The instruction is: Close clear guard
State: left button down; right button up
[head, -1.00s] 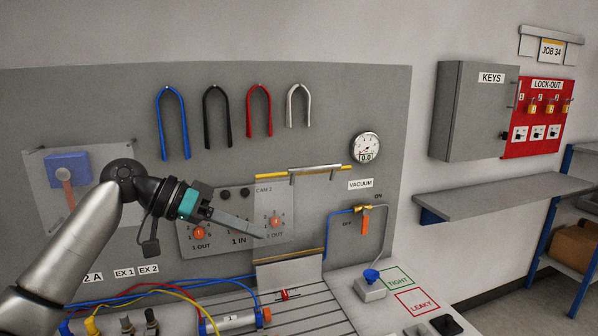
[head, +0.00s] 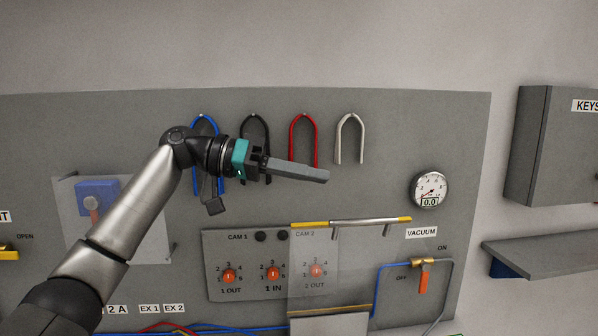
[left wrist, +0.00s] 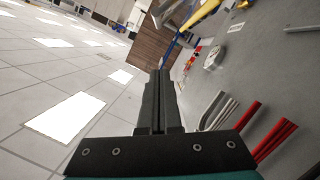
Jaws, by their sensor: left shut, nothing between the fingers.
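The clear guard (head: 347,265) stands upright in the head view, rising from a brown-edged strip to a yellow top edge. A steel handle (head: 362,222) runs along that edge. The camera-switch plate and its right orange knob show through the guard's left part. My left gripper (head: 326,177) is shut and empty, pointing right, above the guard's top edge and apart from the handle. Its dark shut fingers (left wrist: 160,78) also show in the left wrist view. My right gripper is not in view.
Blue, black, red and white hoses (head: 349,138) hang behind and around my left gripper. A vacuum gauge (head: 430,190) is to its right, above an orange-handled valve (head: 423,280). A grey key cabinet (head: 540,145) and shelf (head: 545,258) are at the right.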

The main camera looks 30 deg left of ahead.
pick_arm(q)
send_over(345, 238)
jog(key=w+a, duration=0.1)
jog(key=w, duration=0.1)
jog(key=shift+s+f+p, duration=0.2)
jog(key=shift+f+p, duration=0.1)
jog(key=shift+f, duration=0.45)
jog(key=shift+s+d+f, duration=0.15)
jog(key=shift+s+f, duration=0.1)
jog(key=shift+f, duration=0.25)
jog(key=shift+s+d+f, duration=0.1)
jog(key=shift+s+f, duration=0.15)
jog(key=shift+f, duration=0.2)
jog(key=shift+s+d+f, duration=0.2)
jog(key=shift+s+f, duration=0.15)
jog(key=shift+f, duration=0.2)
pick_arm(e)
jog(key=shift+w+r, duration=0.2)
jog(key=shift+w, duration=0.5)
